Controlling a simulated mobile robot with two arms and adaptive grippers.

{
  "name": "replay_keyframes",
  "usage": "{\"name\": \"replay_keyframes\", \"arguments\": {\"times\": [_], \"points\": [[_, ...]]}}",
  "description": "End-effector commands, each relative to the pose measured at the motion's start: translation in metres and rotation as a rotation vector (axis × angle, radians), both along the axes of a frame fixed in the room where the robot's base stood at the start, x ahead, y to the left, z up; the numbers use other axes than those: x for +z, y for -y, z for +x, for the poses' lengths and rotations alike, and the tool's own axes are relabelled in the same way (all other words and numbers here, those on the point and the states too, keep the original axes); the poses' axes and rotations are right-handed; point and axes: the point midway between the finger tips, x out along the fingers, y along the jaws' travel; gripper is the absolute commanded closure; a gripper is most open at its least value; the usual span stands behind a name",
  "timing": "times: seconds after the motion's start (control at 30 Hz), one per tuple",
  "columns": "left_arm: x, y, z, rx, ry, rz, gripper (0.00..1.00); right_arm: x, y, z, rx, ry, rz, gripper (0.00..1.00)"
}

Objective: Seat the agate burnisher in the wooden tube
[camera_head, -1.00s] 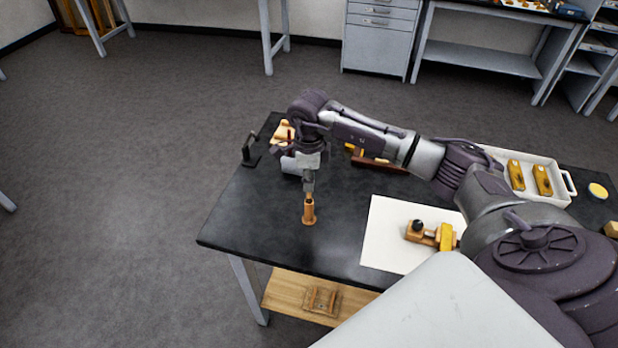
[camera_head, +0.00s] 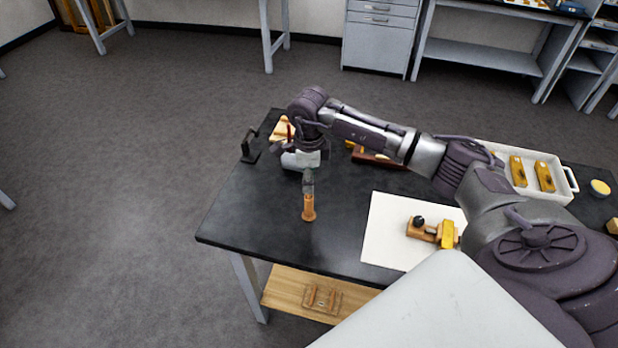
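The wooden tube (camera_head: 308,212) stands upright on the black table (camera_head: 262,225), left of the white sheet. My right gripper (camera_head: 308,188) points straight down just above the tube's top, and its lower end meets or nearly meets the rim. Its fingers are small and close together in this view. I cannot tell whether they are open or shut. I cannot make out the agate burnisher; it may be hidden at the fingers or in the tube. My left gripper is not in view.
A white sheet (camera_head: 385,245) carries a wooden clamp-like piece with a yellow block (camera_head: 447,235). A white tray (camera_head: 560,193) with gold-coloured blocks stands at the right. A dark stand (camera_head: 249,147) is at the back left. The table's front left is clear.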

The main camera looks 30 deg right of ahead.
Motion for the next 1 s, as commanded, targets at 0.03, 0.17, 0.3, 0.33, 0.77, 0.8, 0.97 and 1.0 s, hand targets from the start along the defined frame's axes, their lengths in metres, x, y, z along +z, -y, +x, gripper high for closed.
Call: {"name": "replay_keyframes", "arguments": {"times": [0.03,0.17,0.3,0.33,0.77,0.8,0.97,1.0], "points": [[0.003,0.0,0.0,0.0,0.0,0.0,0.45,0.003,0.0,0.0,0.0,0.0,0.0,0.63],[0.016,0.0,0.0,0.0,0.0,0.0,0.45,0.016,0.0,0.0,0.0,0.0,0.001,0.63],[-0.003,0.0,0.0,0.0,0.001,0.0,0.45,0.035,0.0,0.001,0.001,0.007,-0.001,0.63],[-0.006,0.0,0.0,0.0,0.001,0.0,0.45,0.042,0.0,0.002,0.0,0.008,-0.001,0.63],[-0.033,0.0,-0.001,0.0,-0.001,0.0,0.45,0.123,-0.001,0.0,-0.001,0.002,0.001,0.63],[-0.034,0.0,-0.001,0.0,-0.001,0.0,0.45,0.126,0.0,0.0,-0.001,0.001,0.0,0.63],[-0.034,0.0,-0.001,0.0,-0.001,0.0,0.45,0.132,0.0,0.0,0.0,0.0,0.0,0.63],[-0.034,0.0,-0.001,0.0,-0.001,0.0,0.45,0.132,0.0,-0.001,0.0,0.0,0.0,0.63]]}}
